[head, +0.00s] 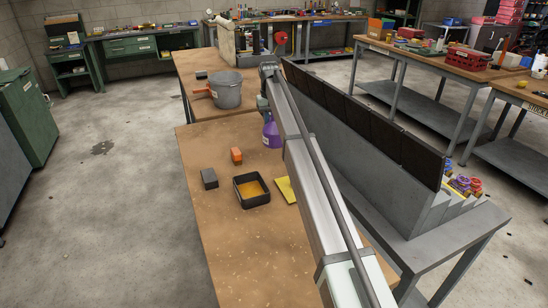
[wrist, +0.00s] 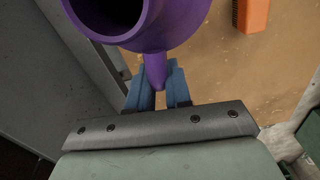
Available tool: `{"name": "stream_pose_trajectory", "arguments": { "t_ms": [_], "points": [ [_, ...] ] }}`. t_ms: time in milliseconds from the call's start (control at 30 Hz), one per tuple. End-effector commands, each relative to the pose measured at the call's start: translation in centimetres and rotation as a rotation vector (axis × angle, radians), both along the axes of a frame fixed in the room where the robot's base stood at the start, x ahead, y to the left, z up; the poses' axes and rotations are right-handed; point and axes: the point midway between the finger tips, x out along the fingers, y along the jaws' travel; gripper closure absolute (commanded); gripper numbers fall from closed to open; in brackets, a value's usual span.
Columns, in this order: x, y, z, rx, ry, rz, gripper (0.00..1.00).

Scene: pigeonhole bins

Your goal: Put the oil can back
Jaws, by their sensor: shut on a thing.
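The oil can, a purple round vessel (wrist: 155,38), fills the top of the wrist view with its dark open mouth toward the camera. My gripper (wrist: 157,90) has blue fingertips shut on a narrow purple part of it. In the head view the purple can (head: 271,133) shows just left of my arm, over the brown bench (head: 215,235); my arm hides part of it and the fingertips. I cannot tell whether its base touches the bench. The grey pigeonhole unit (head: 375,185) with dark panels stands right of my arm; its openings are not visible.
A grey bucket (head: 228,92) stands farther back. The bench's near left part is clear.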

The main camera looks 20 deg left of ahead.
Motion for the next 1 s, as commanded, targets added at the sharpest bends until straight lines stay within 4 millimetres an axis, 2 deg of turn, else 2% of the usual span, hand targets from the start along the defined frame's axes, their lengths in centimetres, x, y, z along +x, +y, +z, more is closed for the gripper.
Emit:
{"name": "stream_pose_trajectory", "arguments": {
  "t_ms": [33, 167, 400, 567, 800, 1000],
  "points": [
    [1.5, 1.0, 0.4, 0.0, 0.0, 0.018, 1.0],
    [2.8, 1.9, 0.6, 0.0, 0.001, 0.084, 1.0],
    [2.5, 1.7, 0.1, -0.001, 0.002, 0.177, 1.0],
    [2.4, 1.7, -1.8, -0.001, 0.004, 0.182, 1.0],
    [2.4, 1.7, -5.4, -0.001, 0.002, 0.181, 1.0],
    [2.5, 1.7, -6.7, 0.0, 0.001, 0.181, 1.0]
  ]
}}
